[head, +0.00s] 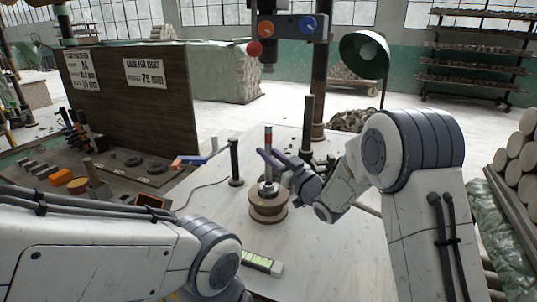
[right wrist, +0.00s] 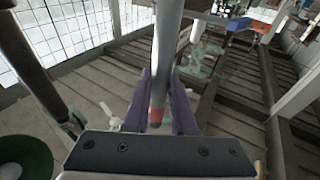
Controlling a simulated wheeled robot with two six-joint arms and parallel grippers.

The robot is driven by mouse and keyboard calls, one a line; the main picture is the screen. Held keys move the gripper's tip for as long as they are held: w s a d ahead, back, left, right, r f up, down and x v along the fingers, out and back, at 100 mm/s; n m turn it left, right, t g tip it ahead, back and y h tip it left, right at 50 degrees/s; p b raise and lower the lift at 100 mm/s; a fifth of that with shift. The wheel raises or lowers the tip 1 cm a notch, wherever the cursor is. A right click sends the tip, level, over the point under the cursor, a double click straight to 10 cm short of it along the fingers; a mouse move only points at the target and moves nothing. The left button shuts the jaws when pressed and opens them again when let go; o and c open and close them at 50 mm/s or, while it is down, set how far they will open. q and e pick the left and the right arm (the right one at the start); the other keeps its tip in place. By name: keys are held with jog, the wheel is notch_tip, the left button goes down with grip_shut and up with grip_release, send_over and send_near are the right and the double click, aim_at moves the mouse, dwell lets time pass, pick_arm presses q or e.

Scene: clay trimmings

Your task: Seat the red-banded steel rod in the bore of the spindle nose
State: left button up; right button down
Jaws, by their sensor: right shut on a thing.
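Below the rod is a brown spool-shaped body (head: 268,208) with a steel collar on top, apparently the spindle nose. The rod is lined up over the collar; I cannot tell whether its lower end is inside the bore. My left gripper is out of view.
A black post on a round base (head: 236,165) stands left of the spindle, and a taller dark post (head: 307,120) stands behind it. A green level (head: 262,263) lies in front. The pale tabletop (head: 330,255) is bare at front right. A green lamp (head: 364,53) hangs behind.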

aim_at(270, 169)
jog(key=shift+f+b, duration=2.05)
jog(key=shift+f, duration=0.1)
jog(key=c, duration=0.7)
grip_release()
jog(key=shift+o, duration=0.2)
jog(key=shift+f, duration=0.1)
jog(key=v, duration=1)
jog(key=shift+s+b, duration=0.25)
jog(key=shift+b, duration=0.15)
jog(key=shift+d, duration=0.15)
